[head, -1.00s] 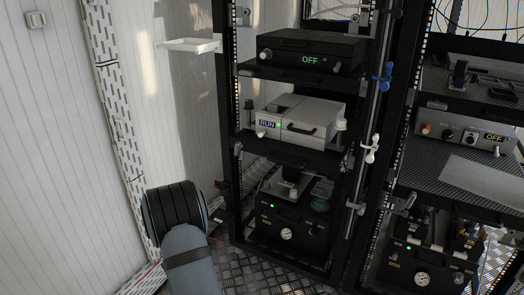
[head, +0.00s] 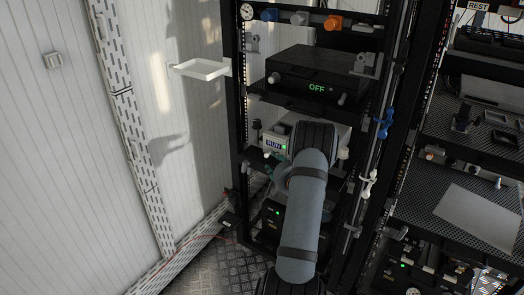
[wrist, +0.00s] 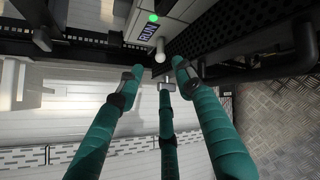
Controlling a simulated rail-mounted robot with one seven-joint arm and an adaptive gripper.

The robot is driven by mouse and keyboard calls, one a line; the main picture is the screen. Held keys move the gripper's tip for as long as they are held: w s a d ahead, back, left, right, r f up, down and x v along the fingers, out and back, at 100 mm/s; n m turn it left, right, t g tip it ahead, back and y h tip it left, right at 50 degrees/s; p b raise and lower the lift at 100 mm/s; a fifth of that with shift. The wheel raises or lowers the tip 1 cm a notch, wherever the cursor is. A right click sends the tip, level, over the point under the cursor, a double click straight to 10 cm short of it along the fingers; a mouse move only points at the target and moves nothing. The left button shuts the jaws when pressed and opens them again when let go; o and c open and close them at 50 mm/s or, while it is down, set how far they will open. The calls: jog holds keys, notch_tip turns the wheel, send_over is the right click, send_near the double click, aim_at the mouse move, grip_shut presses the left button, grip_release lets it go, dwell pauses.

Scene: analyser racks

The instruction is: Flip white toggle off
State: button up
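The white unit (head: 280,131) sits on the middle shelf of the rack in the head view. Its display (head: 273,143) reads RUN, and my arm covers most of its front. In the wrist view the RUN display (wrist: 146,31) shows beside a lit green light (wrist: 153,18). The white toggle (wrist: 160,50), a small rounded knob, sticks out beside the display. My gripper (wrist: 160,75) has three teal fingers spread apart with nothing between them. The fingertips appear just short of the toggle, with no contact visible. In the head view the gripper is mostly hidden by my arm.
A black unit reading OFF (head: 316,87) stands on the shelf above. Blue (head: 384,122) and white (head: 368,183) valve fittings line the rack's right post. A white tray (head: 201,69) is at the left. A black perforated panel (wrist: 245,30) lies close right of the fingers.

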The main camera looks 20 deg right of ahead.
aim_at(268, 155)
jog(key=x, duration=0.8)
jog(key=shift+w+f, duration=0.1)
jog(key=shift+w, duration=0.3)
jog(key=c, duration=0.3)
grip_shut()
